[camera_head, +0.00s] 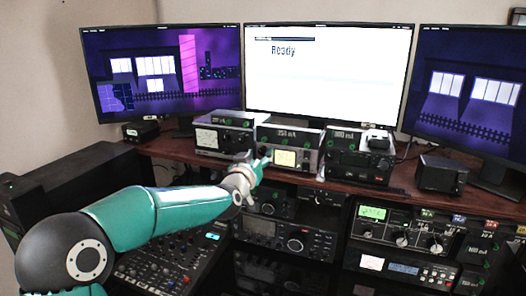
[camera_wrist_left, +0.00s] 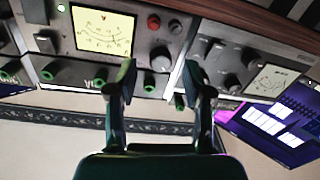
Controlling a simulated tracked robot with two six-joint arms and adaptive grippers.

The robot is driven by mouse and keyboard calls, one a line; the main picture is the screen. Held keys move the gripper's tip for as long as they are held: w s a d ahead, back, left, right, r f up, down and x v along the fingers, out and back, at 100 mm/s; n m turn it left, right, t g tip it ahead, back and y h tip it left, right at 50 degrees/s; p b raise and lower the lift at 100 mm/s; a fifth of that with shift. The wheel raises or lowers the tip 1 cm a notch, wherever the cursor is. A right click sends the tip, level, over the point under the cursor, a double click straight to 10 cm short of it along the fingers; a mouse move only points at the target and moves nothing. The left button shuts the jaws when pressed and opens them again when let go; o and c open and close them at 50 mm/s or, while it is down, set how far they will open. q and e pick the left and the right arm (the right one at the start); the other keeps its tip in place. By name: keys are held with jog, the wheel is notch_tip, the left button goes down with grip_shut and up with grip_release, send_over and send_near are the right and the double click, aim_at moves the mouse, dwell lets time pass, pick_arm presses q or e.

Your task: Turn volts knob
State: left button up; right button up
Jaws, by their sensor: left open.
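My left arm reaches in from the left, and its gripper (camera_head: 259,162) is at the front of the middle shelf device (camera_head: 287,138), left of its lit yellow meter. In the left wrist view my left gripper (camera_wrist_left: 159,76) is open, with its two fingers apart and nothing held. I cannot read which knob is marked volts. In the head view the gripper hides that knob.
A device with a white meter (camera_head: 207,138) stands to the left and a black-fronted one (camera_head: 359,160) to the right on the wooden shelf (camera_head: 400,185). More radio units fill the rack below. Monitors (camera_head: 328,68) stand behind. A small black box (camera_head: 441,174) sits at right.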

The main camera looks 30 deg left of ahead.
pick_arm(q)
jog(key=shift+x, duration=0.85)
jog(key=shift+c, duration=0.3)
grip_shut()
jog(key=shift+d, duration=0.15)
